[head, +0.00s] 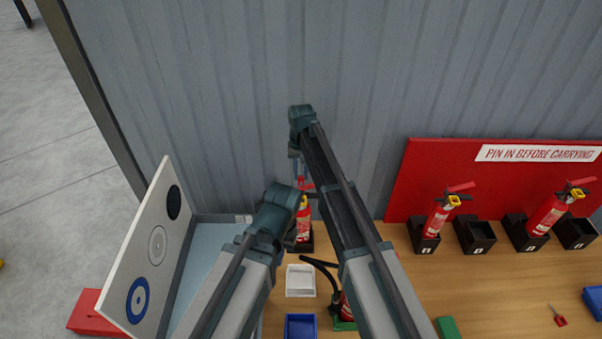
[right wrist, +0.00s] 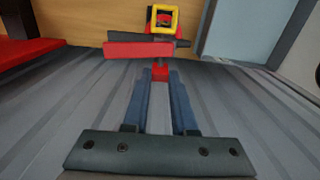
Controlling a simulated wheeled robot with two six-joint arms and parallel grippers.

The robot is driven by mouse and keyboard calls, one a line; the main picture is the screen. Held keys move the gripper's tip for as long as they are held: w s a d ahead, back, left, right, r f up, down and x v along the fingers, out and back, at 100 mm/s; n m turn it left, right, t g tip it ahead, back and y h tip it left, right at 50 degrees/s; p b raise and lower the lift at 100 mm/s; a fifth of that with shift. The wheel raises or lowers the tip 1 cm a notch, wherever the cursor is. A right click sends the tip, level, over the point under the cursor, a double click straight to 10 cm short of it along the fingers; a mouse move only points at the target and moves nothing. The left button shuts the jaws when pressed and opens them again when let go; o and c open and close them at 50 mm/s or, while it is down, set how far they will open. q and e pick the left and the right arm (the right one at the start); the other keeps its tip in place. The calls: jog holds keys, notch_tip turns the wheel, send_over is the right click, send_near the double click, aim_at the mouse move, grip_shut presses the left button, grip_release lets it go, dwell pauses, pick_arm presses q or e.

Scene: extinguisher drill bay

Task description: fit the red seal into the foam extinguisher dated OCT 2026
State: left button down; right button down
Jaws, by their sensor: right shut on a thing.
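My right gripper (head: 297,174) points down above a red extinguisher (head: 303,228) near the back wall. In the right wrist view its blue fingers (right wrist: 160,82) are shut on a small red piece (right wrist: 160,72), seemingly the red seal. Just beyond is the extinguisher's head with red levers (right wrist: 140,49) and a yellow-framed part (right wrist: 165,18). I cannot tell whether the seal touches it. My left gripper (head: 291,240) is low beside this extinguisher, largely hidden by its arm; its jaws do not show clearly. No date is legible.
Two more extinguishers (head: 438,215) (head: 549,214) stand in black holders before a red board (head: 420,180). A partly hidden extinguisher (head: 347,306) is near a white tray (head: 300,281) and blue tray (head: 300,327). A white panel with circles (head: 140,255) leans left. A small red item (head: 559,320) lies right.

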jog(key=shift+f+b, duration=0.95)
jog(key=shift+f, duration=0.15)
jog(key=shift+f, duration=0.1)
dwell(1.6)
jog(key=c, duration=0.6)
grip_release()
jog(key=shift+c, duration=0.2)
notch_tip(320, 180, up, 14)
jog(key=p, duration=1.4)
jog(key=s+d+f+n+b, duration=0.1)
jog(key=s+d+f+b, duration=0.2)
jog(key=s+f+b, duration=0.8)
jog(key=s+d+f+n+h+b, duration=0.1)
jog(key=s+d+f+n+b, duration=0.1)
jog(key=s+f+b, duration=1)
jog(key=s+d, duration=0.1)
jog(key=s, duration=0.7)
